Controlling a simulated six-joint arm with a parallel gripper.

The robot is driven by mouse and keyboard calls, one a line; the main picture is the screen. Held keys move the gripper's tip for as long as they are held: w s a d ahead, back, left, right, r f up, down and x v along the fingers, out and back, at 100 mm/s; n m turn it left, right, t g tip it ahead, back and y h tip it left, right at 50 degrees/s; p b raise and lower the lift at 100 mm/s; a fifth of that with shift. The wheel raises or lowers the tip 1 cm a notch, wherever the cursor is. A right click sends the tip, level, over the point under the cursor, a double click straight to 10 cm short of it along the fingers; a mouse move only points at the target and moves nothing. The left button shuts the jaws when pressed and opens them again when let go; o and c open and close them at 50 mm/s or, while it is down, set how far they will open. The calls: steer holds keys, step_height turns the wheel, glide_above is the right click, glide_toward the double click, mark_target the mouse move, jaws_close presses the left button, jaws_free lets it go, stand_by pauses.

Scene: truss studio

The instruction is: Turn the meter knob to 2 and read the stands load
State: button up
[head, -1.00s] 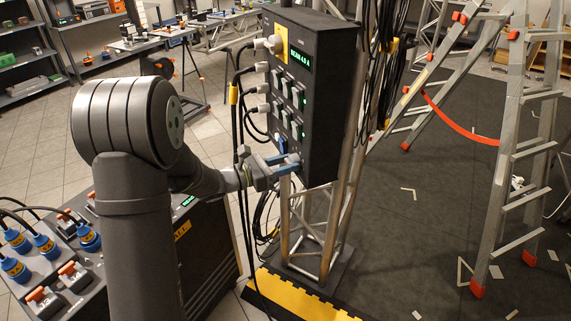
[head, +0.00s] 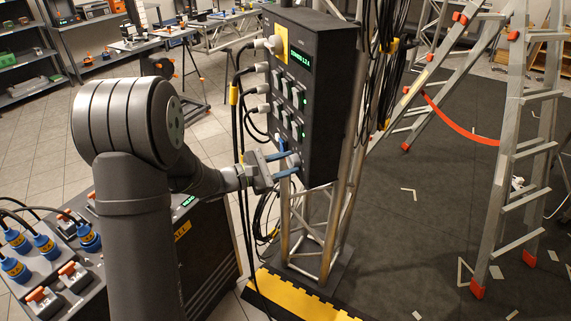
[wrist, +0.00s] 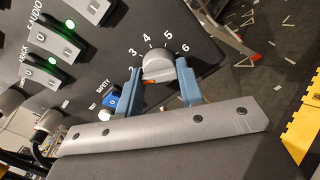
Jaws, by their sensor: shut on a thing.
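A dark meter box (head: 318,110) hangs on a truss post, with a green lit display (head: 301,60) near its top. The text seems to start with STANDS; the figures are too small to read surely. My gripper (head: 288,163) is at the box's lower front. In the wrist view, its blue fingers (wrist: 162,78) are shut on the grey meter knob (wrist: 158,64), one finger on each side. Numbers 2 to 6 show around the knob.
Lit rocker switches (wrist: 50,32) and a blue safety switch (wrist: 115,104) sit left of the knob. Plugged cables (head: 240,105) hang left of the box. A stepladder (head: 510,150) stands at right. Dark floor lies open between.

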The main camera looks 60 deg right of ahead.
stand_by(0.4)
steer(key=o, duration=1)
steer(key=shift+w, duration=0.1)
steer(key=v, duration=1.7)
steer(key=shift+a, duration=0.2)
steer(key=shift+v, duration=7.45)
steer(key=shift+r, duration=0.3)
steer(key=shift+r, duration=0.35)
